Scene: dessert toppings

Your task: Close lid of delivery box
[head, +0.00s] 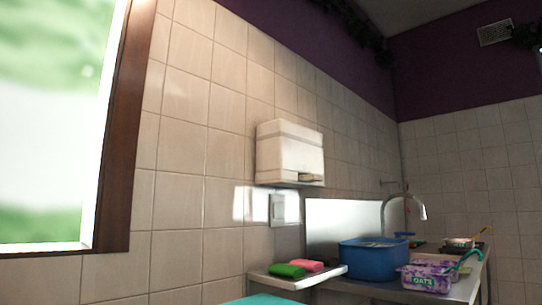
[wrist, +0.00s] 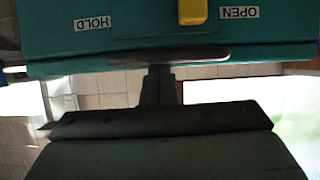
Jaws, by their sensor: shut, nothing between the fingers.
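The teal delivery box (wrist: 70,45) fills the top of the wrist view. It has a yellow latch-like piece (wrist: 193,12) and white labels reading HOLD and OPEN. A grey-brown strip shows along its near edge, and I cannot tell which part it is. My gripper (wrist: 158,72) is shut and empty, its fingers reaching up to that edge; contact cannot be told. In the head view only a teal surface (head: 264,300), likely the box, shows at the bottom edge. Most of the box and the lid's full angle are out of view.
A shelf (head: 290,280) holds a green sponge (head: 287,270) and a pink sponge (head: 306,265). A blue basin (head: 375,262) and a purple tub (head: 427,278) stand on the counter at right, by a tap (head: 420,205). A white wall dispenser (head: 288,150) hangs above.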

